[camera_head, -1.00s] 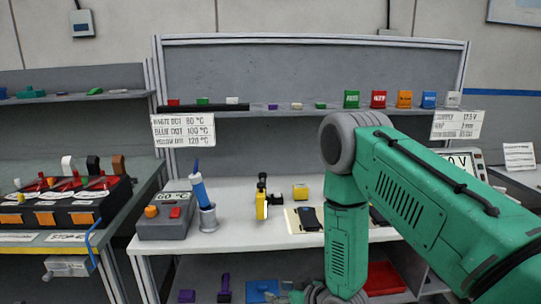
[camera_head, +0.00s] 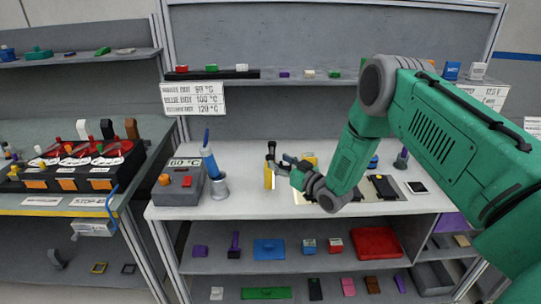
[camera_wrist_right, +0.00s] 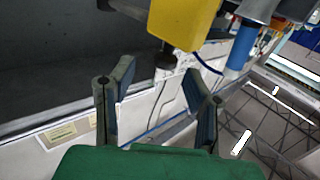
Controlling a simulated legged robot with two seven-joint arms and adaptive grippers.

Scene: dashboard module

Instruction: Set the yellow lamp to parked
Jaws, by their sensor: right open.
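A slim yellow upright object with a black top (camera_head: 269,176), which looks like the yellow lamp, stands on the white workbench between the grey soldering station and my right gripper. My right gripper (camera_head: 281,166) is open, with its fingertips close beside the lamp's upper part; I cannot tell if they touch. In the right wrist view a large yellow body (camera_wrist_right: 185,22) fills the top middle, just beyond the two spread fingers (camera_wrist_right: 158,95). Nothing is between the fingers. A second yellow item (camera_head: 311,158) is partly hidden behind the gripper. My left gripper is out of view.
The grey soldering station (camera_head: 178,188) and a blue-handled iron in its holder (camera_head: 217,185) stand left of the lamp. A dark device (camera_head: 382,188) lies right of my forearm. An upper shelf (camera_head: 300,80) holds small blocks. A lower shelf (camera_head: 225,262) holds several parts.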

